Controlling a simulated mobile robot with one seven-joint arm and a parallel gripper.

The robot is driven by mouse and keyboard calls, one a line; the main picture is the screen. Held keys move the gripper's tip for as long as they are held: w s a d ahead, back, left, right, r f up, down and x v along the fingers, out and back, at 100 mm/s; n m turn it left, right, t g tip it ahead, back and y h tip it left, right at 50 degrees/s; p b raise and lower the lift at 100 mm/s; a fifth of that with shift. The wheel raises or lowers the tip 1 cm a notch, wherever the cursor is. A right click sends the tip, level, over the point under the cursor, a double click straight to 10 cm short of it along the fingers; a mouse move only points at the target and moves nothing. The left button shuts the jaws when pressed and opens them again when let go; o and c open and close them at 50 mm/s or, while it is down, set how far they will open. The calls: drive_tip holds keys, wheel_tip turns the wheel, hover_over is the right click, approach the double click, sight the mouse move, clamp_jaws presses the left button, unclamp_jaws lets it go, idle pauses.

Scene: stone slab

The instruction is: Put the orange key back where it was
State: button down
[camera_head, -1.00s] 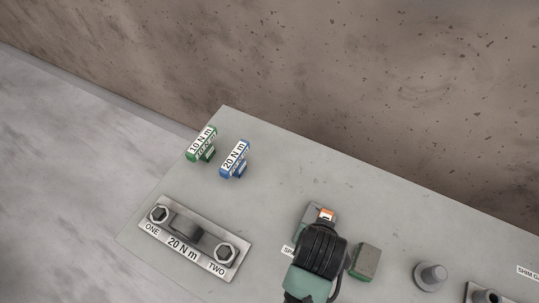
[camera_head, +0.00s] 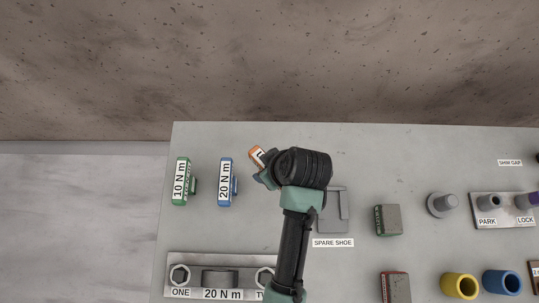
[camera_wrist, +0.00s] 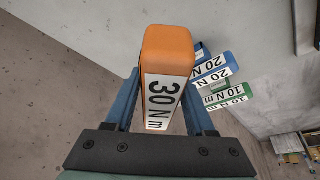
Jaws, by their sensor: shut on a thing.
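The orange key (camera_head: 257,154), labelled 30 N m in the wrist view (camera_wrist: 167,55), is between the two blue fingers of my gripper (camera_wrist: 163,100). My gripper (camera_head: 266,171) is shut on it, right of the blue 20 N m key in the head view. The blue key (camera_head: 225,182) and the green 10 N m key (camera_head: 180,181) stand in a row on the slab's left part. They also show in the wrist view, blue (camera_wrist: 212,66) above green (camera_wrist: 228,96). My arm hides part of the key, and whether it touches the slab cannot be told.
A grey spare shoe plate (camera_head: 333,222) lies right of my wrist. A metal plate (camera_head: 220,279) marked ONE and TWO lies in front. A green-sided block (camera_head: 388,220), a grey peg (camera_head: 442,204) and yellow (camera_head: 459,285) and blue cups (camera_head: 502,282) stand rightward. Bare slab (camera_head: 205,229) lies before the keys.

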drive_tip(key=shift+f, duration=0.15)
drive_tip(key=shift+n, duration=0.3)
wheel_tip(320, 180, down, 10)
drive_tip(key=shift+r+p, duration=0.2)
drive_tip(key=shift+p, duration=0.3)
drive_tip(key=shift+c, duration=1.2)
unclamp_jaws()
drive_tip(key=shift+f, duration=0.15)
